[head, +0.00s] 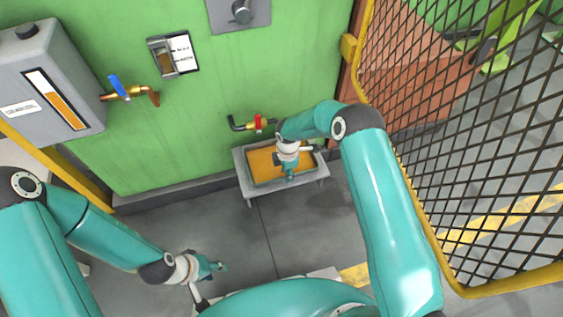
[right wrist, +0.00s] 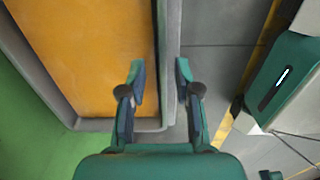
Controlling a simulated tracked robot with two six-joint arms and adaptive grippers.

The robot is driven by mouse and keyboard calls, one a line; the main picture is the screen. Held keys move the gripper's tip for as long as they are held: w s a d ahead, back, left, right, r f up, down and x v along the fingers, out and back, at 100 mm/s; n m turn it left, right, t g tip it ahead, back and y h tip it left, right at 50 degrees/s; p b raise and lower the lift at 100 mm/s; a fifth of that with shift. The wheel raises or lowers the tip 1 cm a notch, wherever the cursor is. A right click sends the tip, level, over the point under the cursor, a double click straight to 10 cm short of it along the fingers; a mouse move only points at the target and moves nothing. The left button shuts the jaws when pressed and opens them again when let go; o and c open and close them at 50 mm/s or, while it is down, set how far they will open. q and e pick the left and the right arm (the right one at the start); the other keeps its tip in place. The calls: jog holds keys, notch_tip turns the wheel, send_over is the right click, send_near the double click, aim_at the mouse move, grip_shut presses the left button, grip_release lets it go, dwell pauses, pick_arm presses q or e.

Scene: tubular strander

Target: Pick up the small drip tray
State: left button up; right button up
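The small drip tray (head: 249,168) is a shallow grey rectangular tray with an orange bottom or filling. It sits on a low grey stand (head: 243,186) by the green wall. My right gripper (head: 290,172) points down over the tray. In the right wrist view the right gripper (right wrist: 160,70) is open, with one finger over the orange area and the other over the outer edge side. The tray wall (right wrist: 160,40) runs between the fingers; contact cannot be told. My left gripper (head: 216,267) is low at lower left, away from the tray, its opening too small to tell.
A pipe with a red-handled valve (head: 258,123) projects from the green wall just above the tray. A blue-handled valve (head: 119,87) and grey tank (head: 45,75) are at left. A yellow-framed mesh fence (head: 470,130) bounds the right. The floor (head: 235,235) before the stand is clear.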

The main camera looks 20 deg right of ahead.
notch_tip(320, 180, down, 3)
jog(key=shift+r, duration=0.2)
grip_shut()
jog(key=shift+r, duration=0.15)
